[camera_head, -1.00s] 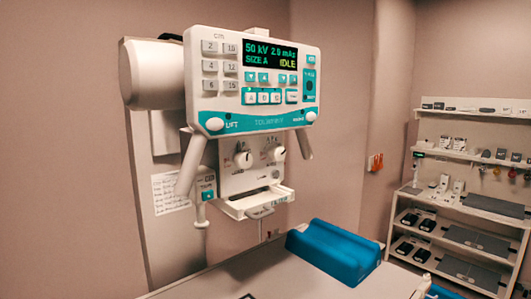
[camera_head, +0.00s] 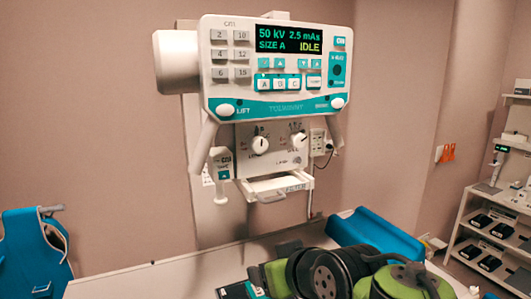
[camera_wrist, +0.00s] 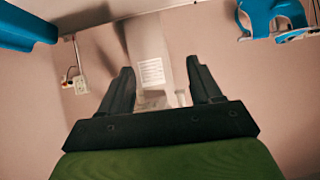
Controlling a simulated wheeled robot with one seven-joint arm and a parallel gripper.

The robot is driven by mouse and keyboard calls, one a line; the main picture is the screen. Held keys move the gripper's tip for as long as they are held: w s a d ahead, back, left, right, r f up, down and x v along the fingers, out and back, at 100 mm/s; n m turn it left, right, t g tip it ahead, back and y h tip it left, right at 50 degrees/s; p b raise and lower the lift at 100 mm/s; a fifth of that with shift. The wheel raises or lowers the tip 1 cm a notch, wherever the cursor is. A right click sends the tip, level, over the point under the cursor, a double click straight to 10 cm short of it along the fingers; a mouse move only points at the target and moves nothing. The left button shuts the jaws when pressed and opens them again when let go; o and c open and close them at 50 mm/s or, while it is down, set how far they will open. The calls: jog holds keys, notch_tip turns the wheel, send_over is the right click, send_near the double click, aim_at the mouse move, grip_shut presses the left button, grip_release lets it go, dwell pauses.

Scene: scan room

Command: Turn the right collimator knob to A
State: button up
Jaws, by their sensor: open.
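The right collimator knob (camera_head: 299,141) is a small white dial on the right half of the collimator's front face (camera_head: 279,156), below the control panel. Its pointer appears tilted to the upper right; the letters around it are too small to read surely. The left collimator knob (camera_head: 260,145) sits beside it. In the wrist view my gripper (camera_wrist: 161,72) is open, with two dark fingers apart and nothing between them. It points at the wall and column, away from the knobs, which do not show there. In the head view I cannot make out my fingers.
The control panel (camera_head: 277,70) reads SIZE A and IDLE. A filter tray (camera_head: 277,187) juts out below the collimator. A blue cushion (camera_head: 375,236) lies on the table (camera_head: 170,279). A blue apron (camera_head: 35,250) hangs at left; shelves (camera_head: 490,230) stand at right.

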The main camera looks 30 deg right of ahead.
jog(key=w+d+r+t+p, duration=0.1)
jog(key=w+d+r+t, duration=0.15)
jog(key=r, duration=0.25)
jog(key=t+h+p, duration=0.1)
jog(key=t+p, duration=0.2)
jog(key=t, duration=0.2)
send_near(301, 143)
jog(key=w+p, duration=0.1)
jog(key=w, duration=0.2)
jog(key=w+p, duration=0.1)
jog(key=w, duration=0.2)
jog(key=w+p, duration=0.2)
jog(key=w, duration=0.1)
jog(key=shift+r, duration=0.35)
jog(key=shift+w+d+f, duration=0.1)
jog(key=shift+w, duration=0.25)
jog(key=shift+s, duration=0.1)
jog(key=c, duration=1)
jog(key=shift+f, duration=0.1)
jog(key=shift+c, duration=0.2)
jog(key=shift+b, duration=0.45)
